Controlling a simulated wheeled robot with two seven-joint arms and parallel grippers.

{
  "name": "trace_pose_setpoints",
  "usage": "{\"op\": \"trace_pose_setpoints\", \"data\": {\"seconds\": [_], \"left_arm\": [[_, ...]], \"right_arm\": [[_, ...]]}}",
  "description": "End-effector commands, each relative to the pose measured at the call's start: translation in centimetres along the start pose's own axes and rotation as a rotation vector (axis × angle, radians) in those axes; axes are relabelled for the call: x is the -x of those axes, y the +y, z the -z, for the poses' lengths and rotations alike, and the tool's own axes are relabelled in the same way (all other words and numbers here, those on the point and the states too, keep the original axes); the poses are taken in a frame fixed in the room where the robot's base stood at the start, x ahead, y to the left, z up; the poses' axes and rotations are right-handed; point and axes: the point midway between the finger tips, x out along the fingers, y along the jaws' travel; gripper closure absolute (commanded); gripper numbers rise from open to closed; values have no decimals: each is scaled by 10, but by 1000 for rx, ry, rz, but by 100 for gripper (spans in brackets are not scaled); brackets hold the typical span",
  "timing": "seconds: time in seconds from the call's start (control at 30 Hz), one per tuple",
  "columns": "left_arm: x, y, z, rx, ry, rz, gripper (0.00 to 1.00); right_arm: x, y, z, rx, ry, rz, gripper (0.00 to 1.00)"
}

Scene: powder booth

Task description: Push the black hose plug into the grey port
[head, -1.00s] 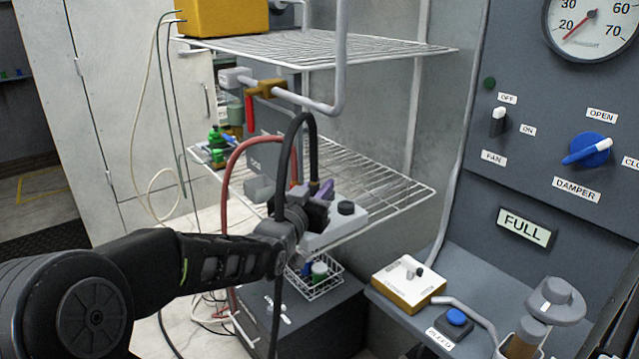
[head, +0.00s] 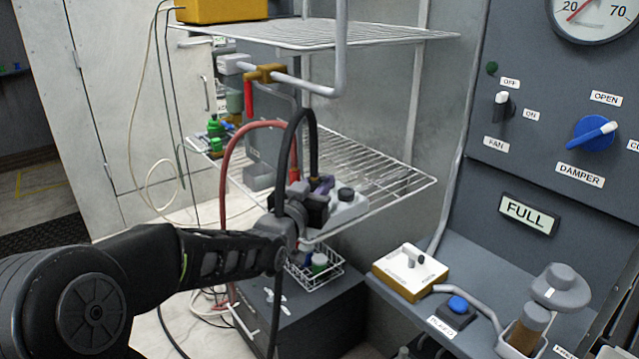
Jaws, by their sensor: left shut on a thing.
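My left gripper (head: 312,208) reaches in from the left and is at the lower wire shelf. Its dark fingers are shut, and I take the thing between them to be the black hose plug, which they hide. The black hose (head: 296,130) arches up behind the gripper and comes down by a brass fitting and a purple piece (head: 323,184). A light grey unit (head: 348,209) with a black knob sits just right of the fingers. The grey port is not clearly visible; I cannot tell whether the plug touches it. My right gripper is not in view.
A red hose (head: 237,145) loops left of the black one. The lower wire shelf (head: 400,185) is bare at right. A white wire basket (head: 325,278) is below the gripper. A brass valve with red handle (head: 265,74) is above. A control panel (head: 470,210) stands at right.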

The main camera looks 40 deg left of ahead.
Motion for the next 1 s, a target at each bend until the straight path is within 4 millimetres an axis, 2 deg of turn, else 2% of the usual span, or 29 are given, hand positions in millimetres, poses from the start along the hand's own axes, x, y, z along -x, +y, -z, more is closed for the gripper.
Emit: {"op": "trace_pose_setpoints", "data": {"seconds": [1.0], "left_arm": [[0, 0, -8, 0, 0, 0, 100]], "right_arm": [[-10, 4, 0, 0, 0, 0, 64]]}}
